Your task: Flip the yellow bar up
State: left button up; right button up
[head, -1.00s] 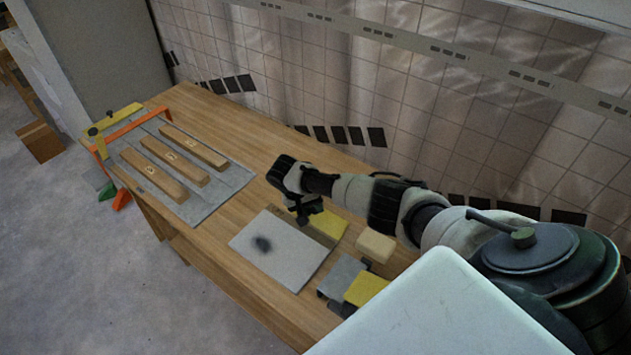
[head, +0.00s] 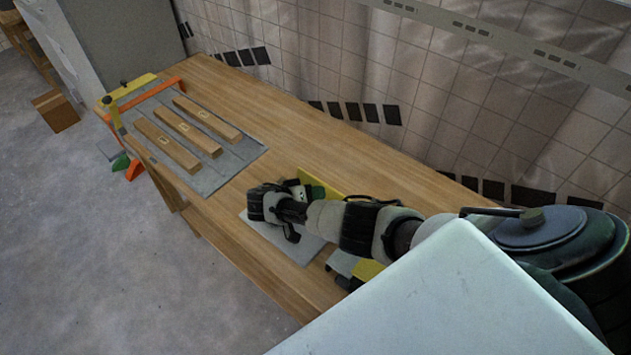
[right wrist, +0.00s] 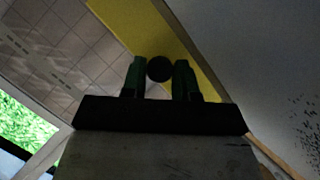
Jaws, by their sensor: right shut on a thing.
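The yellow bar (head: 330,194) shows in the head view just behind my right forearm. It stands up at a tilt from the pale grey panel (head: 270,229), which is mostly hidden by my arm. In the right wrist view the yellow bar (right wrist: 190,40) runs diagonally beside a grey surface (right wrist: 265,60). My right gripper (right wrist: 160,80) is shut on a dark round knob (right wrist: 159,69) in front of the bar. In the head view its fingers are partly hidden behind my wrist. My left gripper is not in view.
A grey mat (head: 212,181) with several wooden blocks (head: 168,146) lies at the table's far left, beside a yellow and orange frame (head: 140,97). Another yellow piece (head: 368,270) sits below my forearm. The wooden table (head: 300,130) is clear toward the tiled wall.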

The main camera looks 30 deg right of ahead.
jog(key=shift+a+f+h, duration=0.15)
jog(key=shift+a+h, duration=0.05)
jog(key=shift+h, duration=0.1)
dwell(0.4)
jog(key=o, duration=0.9)
jog(key=shift+s, duration=0.15)
